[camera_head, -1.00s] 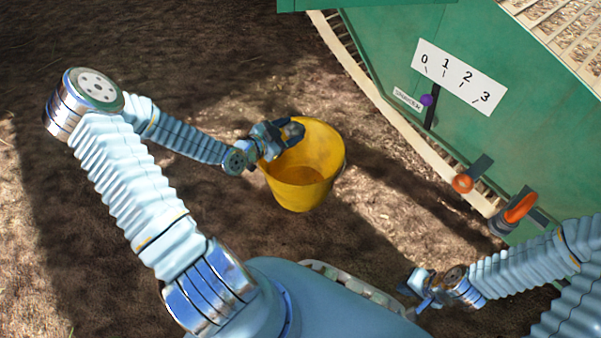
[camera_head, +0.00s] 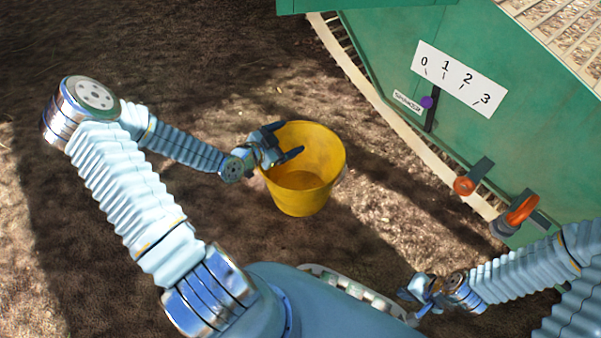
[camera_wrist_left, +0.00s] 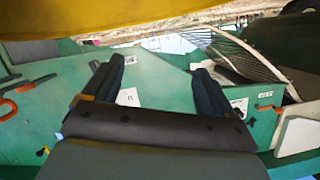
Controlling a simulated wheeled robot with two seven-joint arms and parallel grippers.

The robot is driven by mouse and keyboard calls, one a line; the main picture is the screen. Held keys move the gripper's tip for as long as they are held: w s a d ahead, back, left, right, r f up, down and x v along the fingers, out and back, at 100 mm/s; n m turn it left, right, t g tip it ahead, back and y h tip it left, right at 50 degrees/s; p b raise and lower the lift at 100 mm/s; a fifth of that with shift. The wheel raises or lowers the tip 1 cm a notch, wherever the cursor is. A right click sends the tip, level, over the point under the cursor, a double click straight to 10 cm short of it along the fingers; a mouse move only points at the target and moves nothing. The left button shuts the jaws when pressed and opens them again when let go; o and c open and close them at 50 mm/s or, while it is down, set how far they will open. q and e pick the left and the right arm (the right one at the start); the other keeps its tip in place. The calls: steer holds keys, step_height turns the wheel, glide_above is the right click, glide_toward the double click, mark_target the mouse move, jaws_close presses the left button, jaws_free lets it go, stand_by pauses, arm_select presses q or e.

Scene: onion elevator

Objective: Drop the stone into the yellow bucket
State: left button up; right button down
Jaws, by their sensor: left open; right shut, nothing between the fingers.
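The yellow bucket (camera_head: 310,195) stands upright on the ground in the middle of the head view. Its yellow wall also fills the top of the left wrist view (camera_wrist_left: 100,15). My left gripper (camera_head: 288,140) is at the bucket's upper left rim, with its fingers spread over the opening and nothing between them. Its two dark fingers also show apart and empty in the left wrist view (camera_wrist_left: 158,75). I cannot make out the stone now; the visible inside of the bucket shows only yellow and shadow. My right gripper (camera_head: 412,297) is shut and empty at the lower right.
Bare brown ground lies left of and behind the bucket.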

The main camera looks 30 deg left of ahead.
arm_select(q)
steer(key=p+v, duration=0.3)
steer(key=v, duration=1)
